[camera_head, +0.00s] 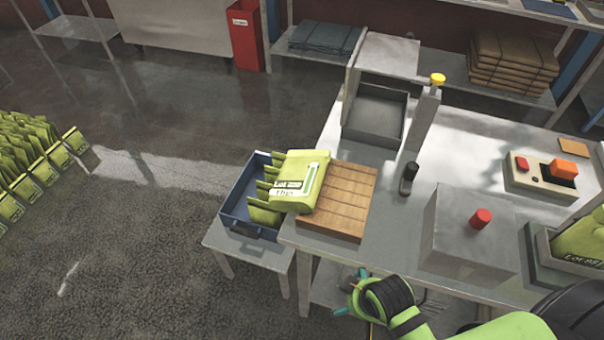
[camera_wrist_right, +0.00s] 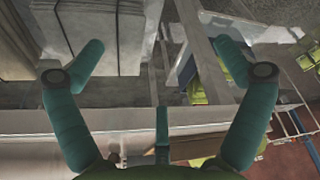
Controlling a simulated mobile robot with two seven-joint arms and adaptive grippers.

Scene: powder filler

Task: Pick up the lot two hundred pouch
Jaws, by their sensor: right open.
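A green pouch (camera_head: 301,180) with a white label reading "Lot" lies at the left end of the metal table, partly on a slatted wooden board (camera_head: 345,200) and overhanging the blue bin (camera_head: 236,205). The rest of its label is too small to read surely. Another green pouch (camera_head: 582,240), also marked "Lot", sits in a grey tray at the right edge. My right gripper (camera_head: 352,292) is low at the table's front edge, below the board and apart from the pouch. In the right wrist view its teal fingers (camera_wrist_right: 158,52) are spread and empty. My left gripper is not in view.
The blue bin on a low stand holds several green pouches. A grey box with a red button (camera_head: 481,218), a dark bottle (camera_head: 409,178), an upright post with a yellow knob (camera_head: 437,80) and a control panel (camera_head: 541,175) stand on the table.

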